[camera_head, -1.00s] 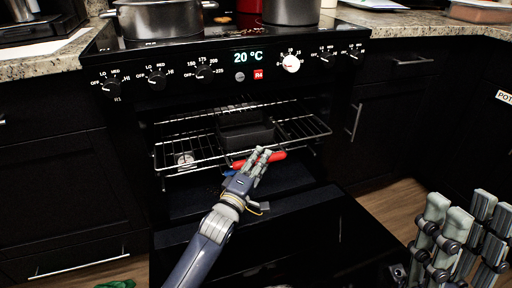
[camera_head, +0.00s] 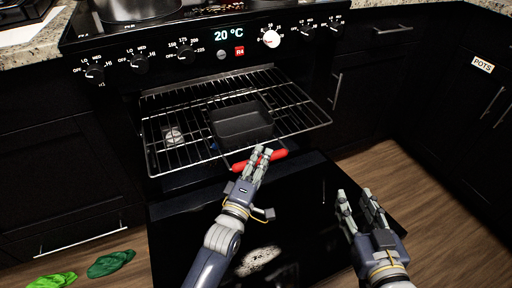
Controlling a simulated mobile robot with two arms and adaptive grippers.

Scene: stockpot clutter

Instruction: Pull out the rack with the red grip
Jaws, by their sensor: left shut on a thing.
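The oven rack (camera_head: 185,152) is a wire grid that stands partly out of the open oven. A red grip (camera_head: 274,156) is on its front edge. My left gripper (camera_head: 262,158) is shut on the red grip, and its fingers hide part of it. My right gripper (camera_head: 359,199) is in front of the rack to the right, over the lowered oven door (camera_head: 330,240). It touches nothing that I can see, and how far its fingers are apart is unclear.
A dark baking pan (camera_head: 242,126) and a small round dial (camera_head: 173,137) sit on the rack. A pot (camera_head: 135,8) is on the hob above. Green cloths (camera_head: 110,263) lie on the wooden floor at the lower left. Floor is clear at right.

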